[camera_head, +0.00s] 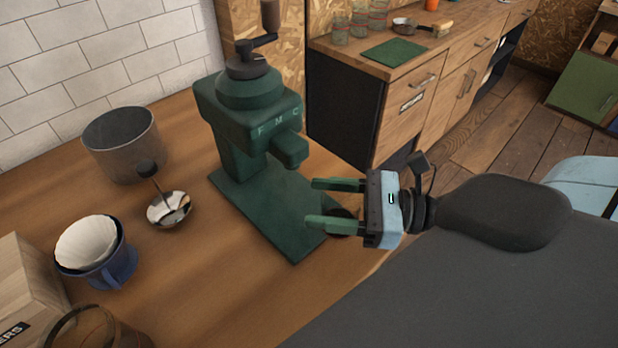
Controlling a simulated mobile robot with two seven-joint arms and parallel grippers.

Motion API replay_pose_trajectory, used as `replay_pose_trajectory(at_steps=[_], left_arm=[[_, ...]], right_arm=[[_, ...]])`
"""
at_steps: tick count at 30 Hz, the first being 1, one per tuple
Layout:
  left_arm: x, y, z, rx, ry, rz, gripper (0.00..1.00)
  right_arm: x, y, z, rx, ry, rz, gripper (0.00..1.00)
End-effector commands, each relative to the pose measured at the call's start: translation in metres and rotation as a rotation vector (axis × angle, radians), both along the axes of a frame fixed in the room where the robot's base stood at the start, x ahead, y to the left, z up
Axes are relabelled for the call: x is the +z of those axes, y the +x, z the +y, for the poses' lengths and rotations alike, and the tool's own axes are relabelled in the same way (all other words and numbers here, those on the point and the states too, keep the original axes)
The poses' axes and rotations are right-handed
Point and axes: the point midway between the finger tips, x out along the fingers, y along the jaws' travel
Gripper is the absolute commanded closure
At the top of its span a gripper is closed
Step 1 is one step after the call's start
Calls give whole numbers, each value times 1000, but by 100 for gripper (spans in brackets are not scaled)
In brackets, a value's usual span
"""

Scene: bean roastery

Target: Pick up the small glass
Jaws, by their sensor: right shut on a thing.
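My right gripper (311,203) comes in from the right, at the front right edge of the green grinder's base. Its two green fingers stand apart. A small dark rounded thing, which looks like the small glass (341,212), shows between them, close to the palm. The fingers are shut on it and hide most of it. I cannot tell whether it touches the surface below. My left gripper is out of view.
The green grinder (262,212) stands just left of my right gripper on the wooden counter (215,275). A grey canister (124,150), a metal scoop (168,209) and a blue dripper with a white filter (97,252) stand further left. Several glasses (358,24) stand on the far cabinet.

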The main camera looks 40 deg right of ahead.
Motion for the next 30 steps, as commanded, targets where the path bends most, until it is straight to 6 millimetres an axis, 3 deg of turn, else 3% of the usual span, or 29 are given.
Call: replay_pose_trajectory(at_steps=[2, 6, 15, 30], left_arm=[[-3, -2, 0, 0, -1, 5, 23], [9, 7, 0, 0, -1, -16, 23], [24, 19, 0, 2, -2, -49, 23], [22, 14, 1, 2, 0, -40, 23]], right_arm=[[-1, -11, -2, 0, -1, 5, 71], [5, -28, -6, -3, 4, 1, 71], [7, -53, -11, -1, 0, -1, 71], [6, -60, -12, 1, -1, -1, 71]])
